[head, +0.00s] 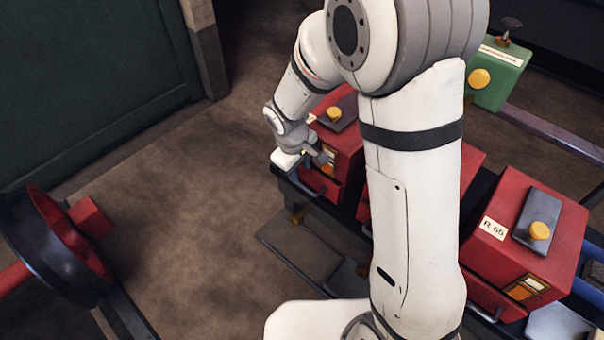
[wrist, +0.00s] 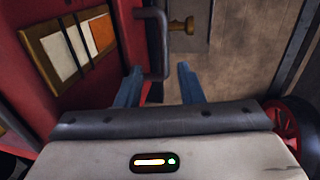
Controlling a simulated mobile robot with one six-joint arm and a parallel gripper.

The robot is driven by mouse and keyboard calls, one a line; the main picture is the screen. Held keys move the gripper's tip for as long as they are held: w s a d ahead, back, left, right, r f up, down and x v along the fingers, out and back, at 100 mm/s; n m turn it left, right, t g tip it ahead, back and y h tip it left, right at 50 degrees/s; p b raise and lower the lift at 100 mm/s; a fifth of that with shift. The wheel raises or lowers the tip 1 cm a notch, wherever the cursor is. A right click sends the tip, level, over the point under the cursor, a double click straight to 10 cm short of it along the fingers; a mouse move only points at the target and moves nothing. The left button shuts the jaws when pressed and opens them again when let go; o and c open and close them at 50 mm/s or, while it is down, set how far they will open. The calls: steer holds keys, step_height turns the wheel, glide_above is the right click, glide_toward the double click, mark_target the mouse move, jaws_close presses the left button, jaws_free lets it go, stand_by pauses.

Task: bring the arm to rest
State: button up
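My arm reaches from the bottom of the head view up and over to the far-left red box (head: 343,149). My gripper (head: 322,158) is beside that box's front face, partly hidden by my wrist. In the wrist view my gripper (wrist: 159,84) has its two blue-grey fingers apart. I cannot tell whether the left finger touches the handle. Nothing is held.
A green box (head: 497,77) stands at the back right. A black-and-red wheel (head: 55,245) is at the left. The brown floor (head: 180,200) between is clear.

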steer(key=shift+s+a+r, duration=0.1)
steer(key=shift+r, duration=0.65)
steer(key=s+d+r+m+p, duration=0.3)
steer(key=s+d+r, duration=0.4)
steer(key=r, duration=0.3)
steer(key=s+d+r+m+t+y+p, duration=0.1)
steer(key=s+d+r+m+p, duration=0.2)
steer(key=s+d+r+m, duration=0.3)
steer(key=s+d+r, duration=0.2)
steer(key=s+r, duration=0.2)
steer(key=shift+r+m, duration=0.3)
steer(key=shift+r, duration=0.1)
